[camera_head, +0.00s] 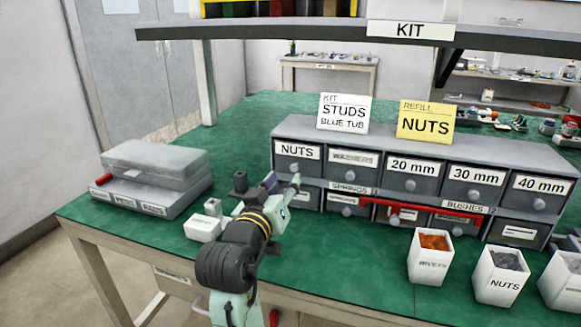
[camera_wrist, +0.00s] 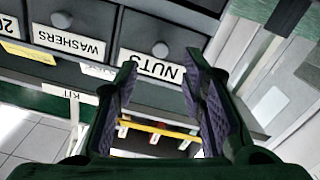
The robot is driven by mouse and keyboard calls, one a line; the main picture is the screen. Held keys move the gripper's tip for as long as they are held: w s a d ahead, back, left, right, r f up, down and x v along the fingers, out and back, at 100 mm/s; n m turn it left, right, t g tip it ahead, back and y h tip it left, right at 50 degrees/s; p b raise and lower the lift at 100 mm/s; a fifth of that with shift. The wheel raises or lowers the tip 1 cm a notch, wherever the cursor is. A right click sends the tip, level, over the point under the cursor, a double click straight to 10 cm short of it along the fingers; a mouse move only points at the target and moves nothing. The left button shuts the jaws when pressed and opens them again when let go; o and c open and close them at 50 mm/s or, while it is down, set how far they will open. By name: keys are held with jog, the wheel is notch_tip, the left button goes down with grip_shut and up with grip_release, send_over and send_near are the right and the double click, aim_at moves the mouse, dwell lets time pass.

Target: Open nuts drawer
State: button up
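The nuts drawer is the top left drawer of the grey cabinet, with a white NUTS label (camera_head: 294,151) and a small round knob; it looks shut. In the wrist view the drawer (camera_wrist: 185,42) appears upside down, its knob (camera_wrist: 160,48) just beyond the fingertips. My gripper (camera_head: 287,184) is in front of the cabinet, low and slightly left of the drawer. In the wrist view its two fingers (camera_wrist: 160,62) are spread apart with nothing between them, and the knob lies roughly in line with the gap.
The washers drawer (camera_head: 352,159) is beside it on the right. White bins of rivets (camera_head: 431,262) and nuts (camera_head: 499,281) stand in front of the cabinet. A grey case (camera_head: 152,178) lies at left. The KIT shelf (camera_head: 300,33) hangs above. Green bench top behind the case is clear.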

aim_at(294, 168)
jog(key=p+x, duration=0.1)
jog(key=x, duration=0.6)
jog(key=shift+c, duration=0.4)
grip_shut()
jog(key=shift+s, duration=0.1)
dwell(0.3)
